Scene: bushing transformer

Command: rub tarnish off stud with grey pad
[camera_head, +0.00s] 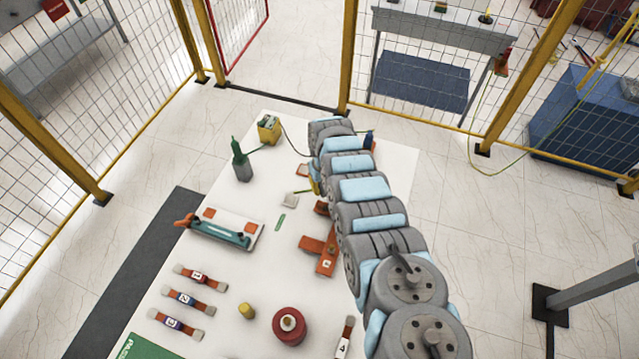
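A pale grey, roughly square pad (290,199) lies on the white table, left of my arm; I cannot tell for sure that it is the grey pad. A red round bushing (291,328) with a pale top stands near the front of the table. Which part is the stud, and any tarnish on it, is too small to tell. My arm reaches from the lower right over the table to its far part. My gripper is hidden behind or under the arm's far end, so its fingers do not show.
Orange crossed bars (320,250) lie beside my arm. A tray with a teal-handled tool (222,234), several labelled straps (186,298), a green bottle (240,160), a yellow box (269,129) and a small yellow cylinder (246,311) stand around. Yellow-framed mesh fencing (345,60) lies beyond.

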